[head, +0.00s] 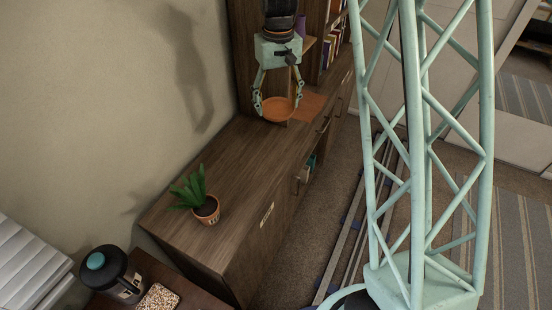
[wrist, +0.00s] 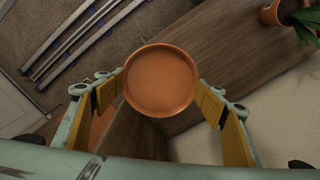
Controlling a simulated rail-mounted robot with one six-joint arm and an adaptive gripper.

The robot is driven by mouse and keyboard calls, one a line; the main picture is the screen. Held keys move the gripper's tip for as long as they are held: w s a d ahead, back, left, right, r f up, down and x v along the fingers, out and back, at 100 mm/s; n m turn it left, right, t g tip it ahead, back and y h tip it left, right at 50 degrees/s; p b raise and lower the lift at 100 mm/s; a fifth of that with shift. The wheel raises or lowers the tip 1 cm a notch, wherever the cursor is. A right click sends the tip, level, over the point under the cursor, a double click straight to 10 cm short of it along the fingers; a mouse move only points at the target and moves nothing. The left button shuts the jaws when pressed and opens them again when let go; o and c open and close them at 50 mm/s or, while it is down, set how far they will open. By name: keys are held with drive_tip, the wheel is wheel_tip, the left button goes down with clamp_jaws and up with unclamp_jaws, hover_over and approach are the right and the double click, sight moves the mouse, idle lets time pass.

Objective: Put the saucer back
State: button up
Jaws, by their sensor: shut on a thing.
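The saucer (head: 278,112) is a round, shallow, terracotta-orange dish. My gripper (head: 278,103) is shut on it, with one finger on either side of its rim. In the wrist view the saucer (wrist: 161,80) sits between the yellow finger pads (wrist: 161,98), its hollow side facing the camera and empty. It appears held above the far part of the wooden cabinet top; the exact gap below it is hard to tell. A potted plant (head: 207,211) stands upright on the near part of the cabinet, and its pot shows in the wrist view (wrist: 272,14).
An orange desk blotter (head: 311,104) lies on the cabinet beside the saucer. A bookshelf (head: 313,40) rises behind. The cabinet top (head: 232,160) between plant and blotter is clear. A dark jar (head: 118,275) stands on a lower table in front.

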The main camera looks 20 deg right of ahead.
drive_tip(key=shift+s+d, duration=0.1)
drive_tip(key=shift+d, duration=0.5)
drive_tip(key=shift+f, duration=0.1)
drive_tip(key=shift+s+a+f+m, duration=0.25)
drive_tip(key=shift+s+f+m, duration=0.15)
drive_tip(key=shift+f+m, duration=0.3)
drive_tip(key=s+a+f+m, duration=0.3)
drive_tip(key=s+f+m, duration=0.5)
drive_tip(key=m, duration=0.2)
drive_tip(key=s+a+f+m+b, duration=0.1)
drive_tip(key=s+a+f+m, duration=0.1)
drive_tip(key=s+f+m, duration=0.5)
drive_tip(key=shift+s+a+f+m, duration=0.35)
drive_tip(key=shift+s+a+m, duration=0.05)
drive_tip(key=shift+m, duration=1.9)
drive_tip(key=shift+w+b, duration=0.1)
drive_tip(key=shift+b, duration=0.2)
drive_tip(key=w, duration=0.5)
drive_tip(key=w+f, duration=0.1)
drive_tip(key=w, duration=0.9)
drive_tip(key=shift+a+f+b, duration=0.2)
drive_tip(key=shift+a+b, duration=0.15)
